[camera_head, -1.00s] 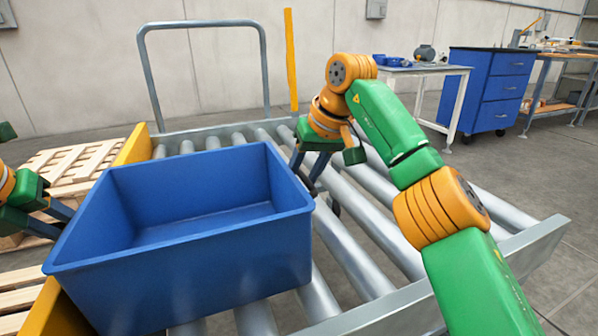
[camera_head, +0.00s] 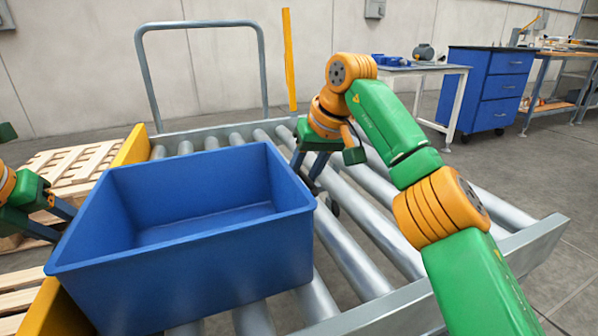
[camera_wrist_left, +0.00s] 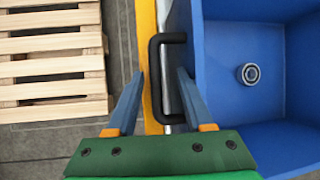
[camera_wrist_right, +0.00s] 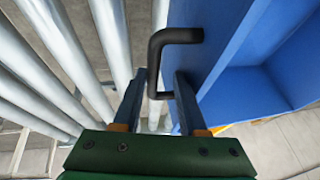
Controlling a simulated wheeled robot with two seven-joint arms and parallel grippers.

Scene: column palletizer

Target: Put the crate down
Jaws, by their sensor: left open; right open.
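The blue crate (camera_head: 190,270) is upright and level over the roller conveyor; its underside is hidden, so I cannot tell whether it touches the rollers. My left gripper (camera_head: 68,222) is at the crate's left side. In the left wrist view its open fingers (camera_wrist_left: 157,92) stand on either side of a black handle (camera_wrist_left: 155,75) on the crate wall. My right gripper (camera_head: 308,172) is at the crate's right side. In the right wrist view its open fingers (camera_wrist_right: 161,90) straddle another black handle (camera_wrist_right: 172,40). A small round metal part (camera_wrist_left: 249,73) lies inside the crate.
The conveyor's bare rollers (camera_head: 355,250) extend to the right of the crate. A yellow rail (camera_head: 131,148) runs along its left edge, with wooden pallets (camera_head: 75,162) beyond. A grey hoop frame (camera_head: 203,24) stands behind. A workbench and blue drawer cabinet (camera_head: 488,90) are at the back right.

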